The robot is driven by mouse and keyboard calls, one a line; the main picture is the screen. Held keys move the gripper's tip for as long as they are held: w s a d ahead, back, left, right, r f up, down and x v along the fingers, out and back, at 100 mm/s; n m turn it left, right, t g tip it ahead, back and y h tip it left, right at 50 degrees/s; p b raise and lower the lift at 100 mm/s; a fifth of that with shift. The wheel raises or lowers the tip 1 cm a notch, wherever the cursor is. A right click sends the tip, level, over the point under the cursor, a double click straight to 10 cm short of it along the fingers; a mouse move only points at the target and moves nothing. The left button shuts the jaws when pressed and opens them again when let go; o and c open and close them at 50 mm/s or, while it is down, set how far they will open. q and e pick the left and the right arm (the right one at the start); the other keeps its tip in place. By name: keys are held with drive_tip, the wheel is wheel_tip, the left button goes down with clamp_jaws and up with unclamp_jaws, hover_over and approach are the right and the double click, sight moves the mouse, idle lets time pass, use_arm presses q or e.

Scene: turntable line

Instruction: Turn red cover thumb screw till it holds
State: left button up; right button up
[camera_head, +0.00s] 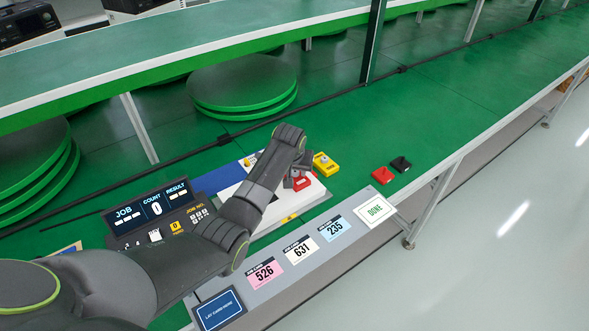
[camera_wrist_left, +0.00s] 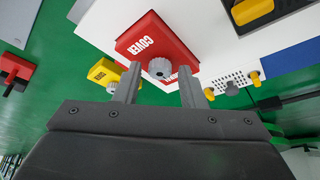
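The red cover (camera_wrist_left: 168,35) is a block marked COVER and fills the upper middle of the left wrist view. A grey ribbed thumb screw (camera_wrist_left: 160,68) stands out of its face. My left gripper (camera_wrist_left: 159,74) is open, with one finger on each side of the screw in the picture and a gap to it on both sides. I cannot tell how deep the fingers reach. In the head view the red cover (camera_head: 302,183) shows just below my left gripper (camera_head: 298,172), on the white board, partly hidden by it. My right gripper is not in view.
A yellow block (camera_head: 326,165) sits close beside the red cover. The job display (camera_head: 150,210) stands left, number cards (camera_head: 301,248) and a DONE card (camera_head: 375,210) along the front.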

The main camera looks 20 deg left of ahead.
use_arm(q)
clamp_jaws()
drive_tip(key=shift+a+r+m+h+p, duration=0.15)
drive_tip(key=shift+m+h+p, duration=0.35)
drive_tip(key=shift+m+p, duration=0.55)
drive_tip(key=m, duration=0.2)
drive_tip(key=shift+a+m+h+p, duration=0.15)
drive_tip(key=shift+m+h+p, duration=0.2)
drive_tip(key=shift+h+p, duration=0.05)
drive_tip(key=shift+w+m+h, duration=0.1)
drive_tip(key=shift+m+h, duration=0.3)
drive_tip(key=shift+m, duration=0.5)
drive_tip(key=shift+a+f+m+g+h+b, duration=0.2)
drive_tip(key=shift+m+g+h+b, duration=0.15)
drive_tip(key=shift+m, duration=0.45)
drive_tip(key=shift+w+m+g+h+b, duration=0.15)
drive_tip(key=shift+m+g+h+b, duration=0.35)
drive_tip(key=shift+m+b, duration=0.95)
drive_tip(key=shift+r+m+p, duration=0.1)
drive_tip(key=shift+m+p, duration=0.3)
drive_tip(key=shift+m, duration=0.15)
